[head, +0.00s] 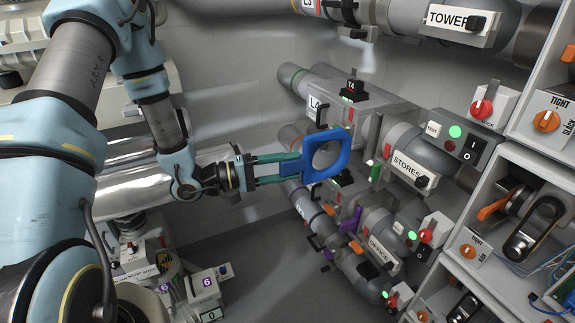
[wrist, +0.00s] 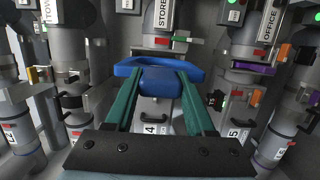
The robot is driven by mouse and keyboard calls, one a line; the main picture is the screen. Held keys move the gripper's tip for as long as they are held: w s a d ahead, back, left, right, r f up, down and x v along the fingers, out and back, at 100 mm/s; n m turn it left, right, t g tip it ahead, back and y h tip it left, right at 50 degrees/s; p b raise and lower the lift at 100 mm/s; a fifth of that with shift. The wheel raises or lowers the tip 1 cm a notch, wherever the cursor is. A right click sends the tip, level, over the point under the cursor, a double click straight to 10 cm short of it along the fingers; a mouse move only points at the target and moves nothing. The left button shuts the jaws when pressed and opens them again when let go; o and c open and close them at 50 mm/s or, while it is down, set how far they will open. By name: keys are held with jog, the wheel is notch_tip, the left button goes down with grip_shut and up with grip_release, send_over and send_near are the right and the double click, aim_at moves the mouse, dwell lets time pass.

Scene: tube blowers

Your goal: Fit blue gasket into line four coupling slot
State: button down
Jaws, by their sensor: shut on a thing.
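The blue gasket (head: 343,150) is a flat ring with a block-like tab. My gripper (head: 292,169) has green fingers shut on its tab, holding it in the air in front of the pipes. In the wrist view the gasket (wrist: 125,70) sits across the fingertips (wrist: 160,82), over the middle pipe. Line four is the grey pipe marked L4 (head: 314,103) and STORES (head: 409,169). Its number plate (wrist: 151,129) shows between the fingers in the wrist view. The gasket seems apart from the pipe. I cannot make out the slot opening clearly; the gasket covers part of that area.
The OFFICE pipe (head: 381,250) with orange and purple handles runs below, and the TOWER pipe (head: 453,17) above. A switch box (head: 466,140) with a green light stands at the right. Shelves with TIGHT knobs (head: 547,121) close off the right side.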

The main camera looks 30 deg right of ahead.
jog(key=shift+a+r, duration=0.1)
jog(key=shift+a, duration=0.05)
jog(key=shift+w+d+x, duration=0.1)
jog(key=shift+w+x, duration=0.2)
jog(key=shift+x, duration=1.3)
jog(key=shift+w+d+x, duration=0.1)
jog(key=shift+w+x, duration=0.2)
jog(key=shift+x, duration=1.3)
jog(key=shift+w+d+x, duration=0.1)
jog(key=shift+w+x, duration=0.25)
jog(key=shift+x, duration=1.25)
jog(key=d+b, duration=0.1)
jog(key=d, duration=1)
jog(key=shift+s+d, duration=0.3)
jog(key=shift+d, duration=0.15)
jog(key=shift+c, duration=0.9)
grip_release()
jog(key=b+v, duration=0.4)
jog(key=v, duration=0.6)
jog(key=shift+a, duration=0.4)
